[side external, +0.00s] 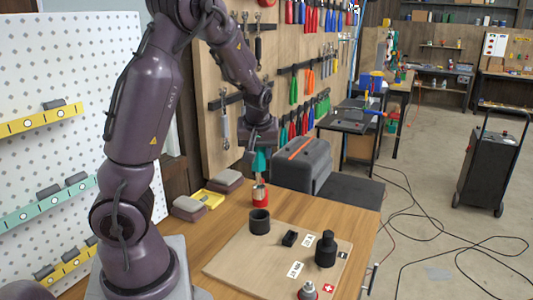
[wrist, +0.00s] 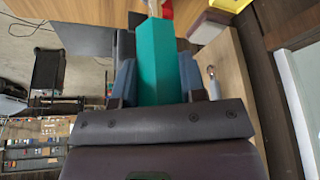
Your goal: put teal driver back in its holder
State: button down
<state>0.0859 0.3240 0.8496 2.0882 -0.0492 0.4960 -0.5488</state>
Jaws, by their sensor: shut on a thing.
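The teal driver (side external: 260,161) is held upright, handle up, in my gripper (side external: 261,150). In the wrist view, the driver's teal handle (wrist: 160,60) sits between the two fingers of my gripper (wrist: 157,80), with a pale metal part beyond it at the top edge. A black open cylinder (side external: 259,222) stands on the wooden board; I cannot tell which piece is the driver's holder.
The wooden board (side external: 235,262) also carries a small black block (side external: 289,238), a black stepped cylinder (side external: 326,249) and a red-and-silver piece (side external: 309,291). A grey toolbox (side external: 302,164) stands right of my gripper. Grey-topped boxes (side external: 189,208) and a yellow tray (side external: 208,198) lie left.

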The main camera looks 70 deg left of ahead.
aim_at(259, 182)
dwell(0.4)
jog(key=shift+f, duration=2.3)
jog(key=shift+f, duration=2.85)
jog(key=c, duration=0.6)
grip_release()
jog(key=shift+d, duration=0.1)
jog(key=v, duration=1.3)
jog(key=shift+w, duration=0.1)
